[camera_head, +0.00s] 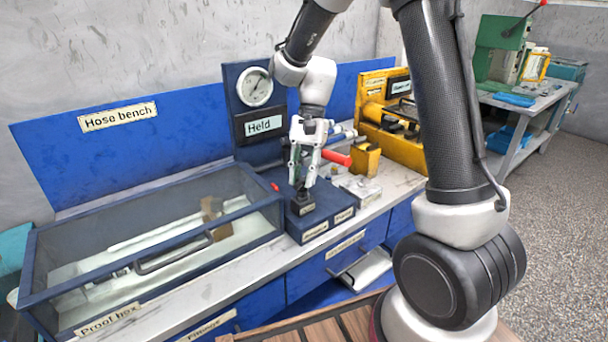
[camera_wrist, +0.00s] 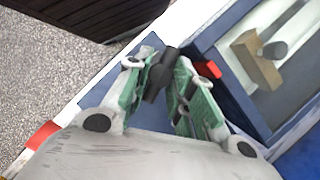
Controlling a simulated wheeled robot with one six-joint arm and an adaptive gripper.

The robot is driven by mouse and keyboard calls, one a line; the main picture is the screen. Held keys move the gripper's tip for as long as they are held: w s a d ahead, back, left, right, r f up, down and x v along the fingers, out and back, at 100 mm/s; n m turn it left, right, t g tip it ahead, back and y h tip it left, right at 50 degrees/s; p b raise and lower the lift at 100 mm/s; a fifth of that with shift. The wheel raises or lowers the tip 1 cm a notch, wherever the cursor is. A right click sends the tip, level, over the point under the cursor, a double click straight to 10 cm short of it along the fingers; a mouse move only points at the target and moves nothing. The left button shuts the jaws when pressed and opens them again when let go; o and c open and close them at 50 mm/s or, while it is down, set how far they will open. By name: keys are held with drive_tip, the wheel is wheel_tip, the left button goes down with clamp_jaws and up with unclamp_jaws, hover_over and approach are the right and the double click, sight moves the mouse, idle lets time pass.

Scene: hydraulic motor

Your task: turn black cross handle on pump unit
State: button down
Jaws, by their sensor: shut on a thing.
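The pump unit (camera_head: 318,215) is a dark blue box with small labels on the bench, below the gauge panel. My gripper (camera_head: 304,185) points down over its left part. The black cross handle (camera_wrist: 160,74) shows in the wrist view between the green-padded fingers of my gripper (camera_wrist: 165,82). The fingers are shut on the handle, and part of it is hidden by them. In the head view the handle is mostly covered by the gripper, with only a dark part showing below the fingertips.
A glass-topped proof box (camera_head: 150,245) stands left of the pump unit. A gauge panel (camera_head: 255,95) reading "Held" stands behind. A red-handled lever (camera_head: 336,157) is close to the right of my gripper. A yellow machine (camera_head: 392,115) stands farther right.

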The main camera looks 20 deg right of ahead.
drive_tip(key=n+h, duration=0.1)
drive_tip(key=n, duration=0.2)
drive_tip(key=shift+a+n+g, duration=0.15)
drive_tip(key=shift+n+g, duration=0.25)
drive_tip(key=n+h, duration=0.1)
drive_tip(key=n, duration=0.2)
drive_tip(key=shift+w+a+n+h, duration=0.1)
drive_tip(key=shift+n+h, duration=0.2)
drive_tip(key=n+h, duration=0.1)
drive_tip(key=n, duration=0.2)
drive_tip(key=n+h, duration=0.1)
drive_tip(key=n, duration=0.2)
drive_tip(key=shift+a+t, duration=0.15)
drive_tip(key=shift+t, duration=0.15)
drive_tip(key=shift+n, duration=0.3)
drive_tip(key=shift+h, duration=0.3)
drive_tip(key=c, duration=1.2)
unclamp_jaws()
drive_tip(key=shift+o, duration=0.2)
drive_tip(key=v, duration=1.2)
